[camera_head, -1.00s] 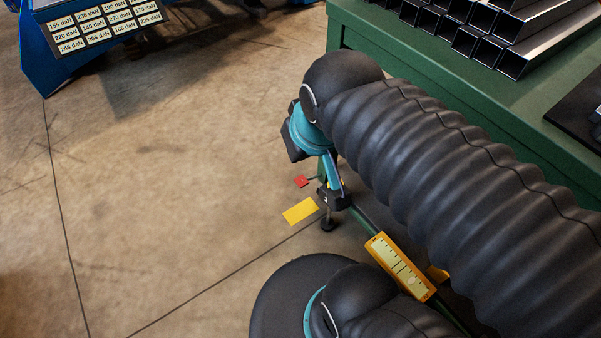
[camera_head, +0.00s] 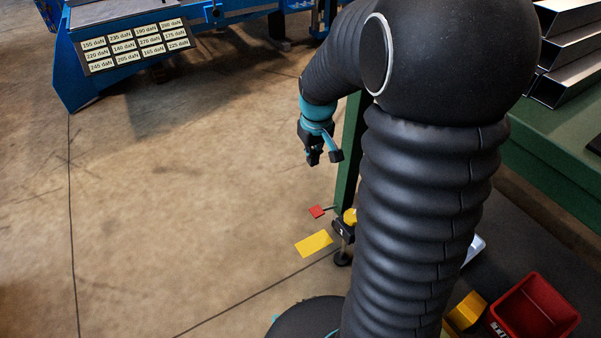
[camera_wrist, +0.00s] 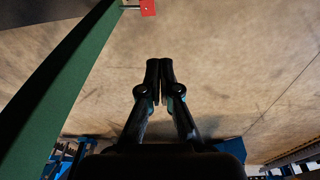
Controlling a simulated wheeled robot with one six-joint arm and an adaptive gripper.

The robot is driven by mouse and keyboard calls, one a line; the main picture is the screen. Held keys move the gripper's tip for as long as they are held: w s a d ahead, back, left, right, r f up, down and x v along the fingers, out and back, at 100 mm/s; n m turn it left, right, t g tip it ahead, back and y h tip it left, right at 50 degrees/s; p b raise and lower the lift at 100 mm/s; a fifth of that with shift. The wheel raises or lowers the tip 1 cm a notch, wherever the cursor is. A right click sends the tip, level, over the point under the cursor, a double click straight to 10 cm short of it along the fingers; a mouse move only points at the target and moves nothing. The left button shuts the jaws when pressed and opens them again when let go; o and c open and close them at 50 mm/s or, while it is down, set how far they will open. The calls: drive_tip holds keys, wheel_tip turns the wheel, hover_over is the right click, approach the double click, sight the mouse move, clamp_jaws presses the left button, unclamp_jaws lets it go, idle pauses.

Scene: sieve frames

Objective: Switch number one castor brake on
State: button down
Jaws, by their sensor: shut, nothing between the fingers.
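The castor (camera_head: 342,229) stands at the foot of the green bench leg in the head view. It has a dark housing with a small pale mark, too small to read surely, and a yellow knob (camera_head: 350,216) on top. A red tab (camera_head: 316,211) on a thin rod sticks out to its left; it also shows at the top edge of the wrist view (camera_wrist: 148,7). My gripper (camera_head: 324,157) is above the tab and apart from it. In the wrist view its fingers (camera_wrist: 160,65) are together and empty. My arm hides the area right of the castor.
A yellow plate (camera_head: 314,243) lies on the floor beside the castor. The green bench (camera_head: 570,135) carries metal tubes (camera_head: 570,60). A red bin (camera_head: 535,312) and a yellow one (camera_head: 465,311) are at lower right. A blue machine (camera_head: 80,70) stands upper left. The floor at left is clear.

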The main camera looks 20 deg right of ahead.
drive_tip(key=g+b, duration=0.1)
drive_tip(key=g, duration=0.1)
hover_over(313, 212)
drive_tip(key=d, duration=0.2)
wheel_tip(313, 212, down, 14)
drive_tip(key=shift+w+a+n, duration=0.15)
drive_tip(key=shift+a+n, duration=0.05)
drive_tip(key=shift+n, duration=0.1)
wheel_tip(313, 212, down, 14)
drive_tip(key=shift+r+b, duration=0.1)
drive_tip(key=shift+b, duration=1)
drive_tip(key=shift+a+f, duration=0.1)
drive_tip(key=shift+f, duration=0.1)
drive_tip(key=shift+s+a+f+b, duration=0.1)
drive_tip(key=shift+a+f+b, duration=0.25)
drive_tip(key=shift+f+b, duration=0.3)
drive_tip(key=shift+s+a+f+b, duration=0.1)
drive_tip(key=shift+a+f+b, duration=0.2)
drive_tip(key=shift+f+b, duration=0.3)
drive_tip(key=shift+a+f+b, duration=0.15)
drive_tip(key=shift+f+b, duration=0.2)
drive_tip(key=shift+f, duration=0.35)
drive_tip(key=shift+a+f+b, duration=0.1)
drive_tip(key=shift+f+b, duration=0.25)
drive_tip(key=shift+f, duration=0.3)
